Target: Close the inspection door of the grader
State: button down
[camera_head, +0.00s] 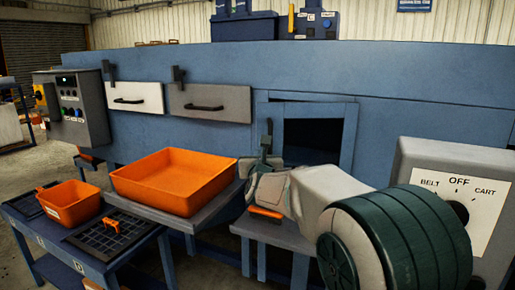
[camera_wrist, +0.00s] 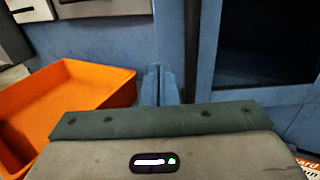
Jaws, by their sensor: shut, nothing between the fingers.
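The blue grader (camera_head: 220,145) has a dark rectangular opening (camera_head: 312,140) with a blue frame, right of the middle in the head view. The opening also shows at the right of the wrist view (camera_wrist: 268,45). The inspection door (camera_head: 277,125) appears to stand open at the opening's left side, seen at a steep angle; its exact swing is unclear. A dark upright bar (camera_wrist: 190,45), perhaps its handle or edge, rises just right of my fingers. My gripper (camera_wrist: 160,85) is shut and empty, low beside the opening's left side. Whether it touches the door cannot be told.
A large orange tray (camera_head: 178,205) stands left of my gripper on a grey shelf. A smaller orange bin (camera_head: 70,205) sits on a blue table further left. A control box (camera_head: 455,185) with a rotary dial stands at the right.

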aim_at(257, 146)
jog(key=shift+w+a+p, duration=0.2)
jog(key=shift+w+p, duration=0.05)
jog(key=shift+w, duration=0.95)
jog(key=shift+w+a+p, duration=0.15)
jog(key=shift+w+p, duration=0.1)
jog(key=shift+w, duration=0.95)
